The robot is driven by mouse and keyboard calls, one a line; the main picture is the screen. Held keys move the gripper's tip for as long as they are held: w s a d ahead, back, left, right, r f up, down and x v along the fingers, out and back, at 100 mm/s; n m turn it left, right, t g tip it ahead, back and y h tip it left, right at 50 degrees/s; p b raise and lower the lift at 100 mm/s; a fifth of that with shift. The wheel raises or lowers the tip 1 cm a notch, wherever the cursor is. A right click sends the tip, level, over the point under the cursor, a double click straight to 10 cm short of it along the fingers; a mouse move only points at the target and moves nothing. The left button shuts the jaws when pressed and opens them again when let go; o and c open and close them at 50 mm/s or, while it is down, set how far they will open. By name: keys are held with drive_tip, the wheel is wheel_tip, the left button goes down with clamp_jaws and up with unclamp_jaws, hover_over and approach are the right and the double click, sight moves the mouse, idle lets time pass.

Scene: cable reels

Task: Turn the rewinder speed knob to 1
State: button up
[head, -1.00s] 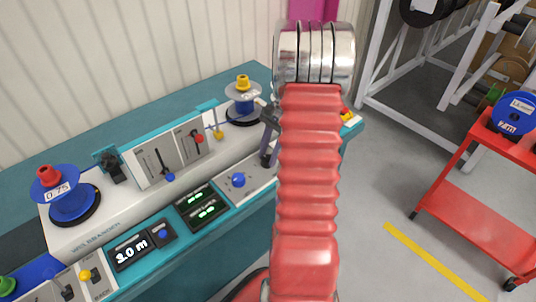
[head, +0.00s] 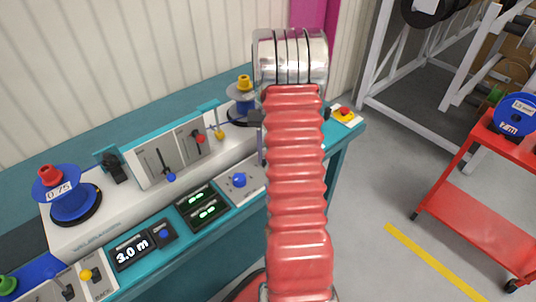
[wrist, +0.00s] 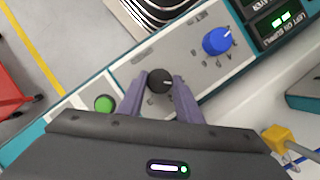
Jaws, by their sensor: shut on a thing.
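In the wrist view a black knob (wrist: 160,81) sits on the light panel, with a small pale mark pointing to the right. My gripper (wrist: 162,83) is shut on this knob, one purple-grey finger on each side. A larger blue knob (wrist: 217,40) with a pale pointer stands on the same panel, up and right of it, and also shows in the head view (head: 239,180). My red arm hides the black knob in the head view. The scale numbers around the black knob are too small to read.
A green button (wrist: 104,103) is left of the gripper. The console also carries sliders, a display (head: 132,252) and a reel marked 0.75 (head: 75,203). A red-and-yellow button (head: 345,114) is at the far end. A red cart (head: 480,215) stands to the right.

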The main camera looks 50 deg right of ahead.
drive_tip(key=shift+w+n+g+h, duration=0.2)
drive_tip(key=shift+n+g+h, duration=0.15)
drive_tip(key=shift+n, duration=0.85)
drive_tip(key=o, duration=1)
drive_tip(key=shift+o, duration=0.2)
drive_tip(key=v, duration=1.3)
drive_tip(key=shift+r, duration=0.35)
